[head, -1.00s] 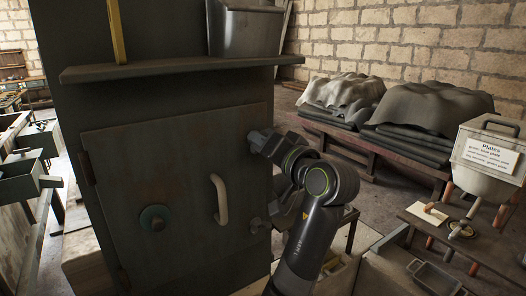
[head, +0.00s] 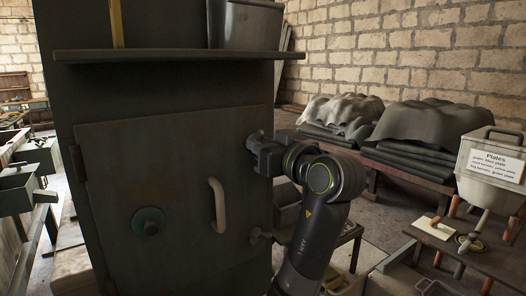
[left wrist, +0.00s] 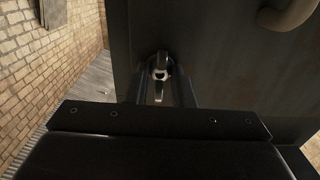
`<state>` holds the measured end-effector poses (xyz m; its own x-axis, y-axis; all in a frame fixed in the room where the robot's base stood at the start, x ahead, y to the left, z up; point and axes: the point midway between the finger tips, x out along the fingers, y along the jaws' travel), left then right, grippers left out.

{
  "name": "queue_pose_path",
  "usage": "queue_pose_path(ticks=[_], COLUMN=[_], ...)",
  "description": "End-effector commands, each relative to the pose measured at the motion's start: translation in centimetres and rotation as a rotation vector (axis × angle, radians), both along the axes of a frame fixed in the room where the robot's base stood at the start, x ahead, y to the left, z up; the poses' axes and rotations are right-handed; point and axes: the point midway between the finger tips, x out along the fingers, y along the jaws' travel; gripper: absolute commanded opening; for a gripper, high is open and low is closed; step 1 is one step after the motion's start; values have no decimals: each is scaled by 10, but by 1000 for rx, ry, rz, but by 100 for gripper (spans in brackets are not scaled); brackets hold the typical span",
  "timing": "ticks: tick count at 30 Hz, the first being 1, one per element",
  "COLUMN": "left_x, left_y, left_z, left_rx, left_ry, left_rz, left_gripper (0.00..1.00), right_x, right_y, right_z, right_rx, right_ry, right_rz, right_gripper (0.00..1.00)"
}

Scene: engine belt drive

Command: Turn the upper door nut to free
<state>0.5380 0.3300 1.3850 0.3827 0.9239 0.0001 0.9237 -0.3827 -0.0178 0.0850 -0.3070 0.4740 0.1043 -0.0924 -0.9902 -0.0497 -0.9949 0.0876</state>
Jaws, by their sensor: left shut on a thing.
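The upper door nut (left wrist: 160,73) shows in the left wrist view as a small metal piece between my left gripper's fingertips (left wrist: 160,88). In the head view, my left gripper (head: 260,143) is at the upper right edge of the grey cabinet door (head: 180,150), shut on the nut and mostly hiding it. The lower door nut (head: 256,235) sits on the same edge further down, apart from the gripper. The door is closed against its frame. My right gripper is in neither view.
A pale curved handle (head: 218,205) and a green round knob (head: 149,222) stand out from the door. A shelf (head: 170,55) juts out above it. A labelled bin (head: 491,165) stands at right. Covered stacks (head: 430,125) lie behind my arm.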

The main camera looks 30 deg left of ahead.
Motion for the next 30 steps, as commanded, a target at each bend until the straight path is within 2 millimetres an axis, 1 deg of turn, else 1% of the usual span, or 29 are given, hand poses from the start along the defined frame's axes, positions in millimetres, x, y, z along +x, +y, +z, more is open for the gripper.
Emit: queue_pose_path(ticks=[6, 17, 18, 22, 23, 30], left_x=[0, 0, 0, 0, 0, 0], left_y=[0, 0, 0, 0, 0, 0], left_z=[1, 2, 2, 1, 1, 0], left_rx=[-9, -11, -11, -11, -11, -12], left_ry=[-31, -33, -33, -33, -32, -31], left_rz=[0, 0, 0, 0, 0, 0], left_gripper=[0, 0, 24, 41, 43, 43], right_x=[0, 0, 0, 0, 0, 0], right_y=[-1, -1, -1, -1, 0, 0], right_z=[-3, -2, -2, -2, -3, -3], right_rx=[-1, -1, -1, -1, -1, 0], right_ry=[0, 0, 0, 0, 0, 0], right_rz=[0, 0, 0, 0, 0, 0], right_gripper=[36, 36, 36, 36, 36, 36])
